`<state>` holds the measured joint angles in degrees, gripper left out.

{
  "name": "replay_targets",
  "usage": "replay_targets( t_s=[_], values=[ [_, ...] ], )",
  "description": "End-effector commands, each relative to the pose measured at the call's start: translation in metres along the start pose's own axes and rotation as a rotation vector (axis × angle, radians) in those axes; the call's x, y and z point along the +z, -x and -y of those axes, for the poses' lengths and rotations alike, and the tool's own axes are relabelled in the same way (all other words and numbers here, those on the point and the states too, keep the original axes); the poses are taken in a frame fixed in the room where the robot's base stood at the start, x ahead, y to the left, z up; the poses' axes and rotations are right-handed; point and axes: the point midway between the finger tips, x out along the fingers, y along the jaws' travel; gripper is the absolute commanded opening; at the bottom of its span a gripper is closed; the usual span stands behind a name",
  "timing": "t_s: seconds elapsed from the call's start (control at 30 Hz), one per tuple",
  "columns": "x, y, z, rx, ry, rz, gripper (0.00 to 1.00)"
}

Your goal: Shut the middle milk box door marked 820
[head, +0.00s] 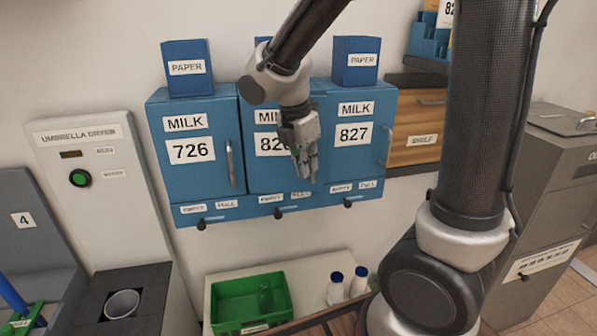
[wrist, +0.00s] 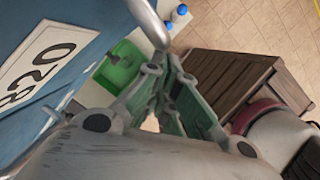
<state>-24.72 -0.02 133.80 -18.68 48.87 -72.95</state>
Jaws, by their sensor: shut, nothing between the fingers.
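The middle blue milk box door (head: 255,170) hangs on the wall between the doors 726 and 827. My arm and gripper cover part of its front, its number and its handle side. In the wrist view its label 820 (wrist: 42,62) shows at the left, with a grey bar handle (wrist: 148,20) at the top. My gripper (head: 304,168) is shut and empty, fingers pointing down, in front of the door's right part. In the wrist view its fingertips (wrist: 166,62) are close together near the handle's end. I cannot tell whether they touch it, or how far the door stands open.
Door 726 (head: 190,150) is on the left and door 827 (head: 353,133) on the right, both with handles. Small knobs line the bottom edge. Below are a green crate (head: 222,306) and two white bottles (head: 335,290). A wooden shelf box (head: 415,128) adjoins the right.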

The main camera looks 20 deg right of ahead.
Motion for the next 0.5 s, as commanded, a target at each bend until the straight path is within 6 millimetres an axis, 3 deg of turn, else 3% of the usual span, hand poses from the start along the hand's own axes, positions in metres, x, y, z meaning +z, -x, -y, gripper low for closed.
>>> replay_targets(
  t_s=[0.2,0.5],
  values=[
    [0.018,-0.005,-0.01,0.0,-0.004,0.0,0.0],
    [0.028,-0.007,-0.017,0.0,-0.003,0.0,0.0]
  ],
)
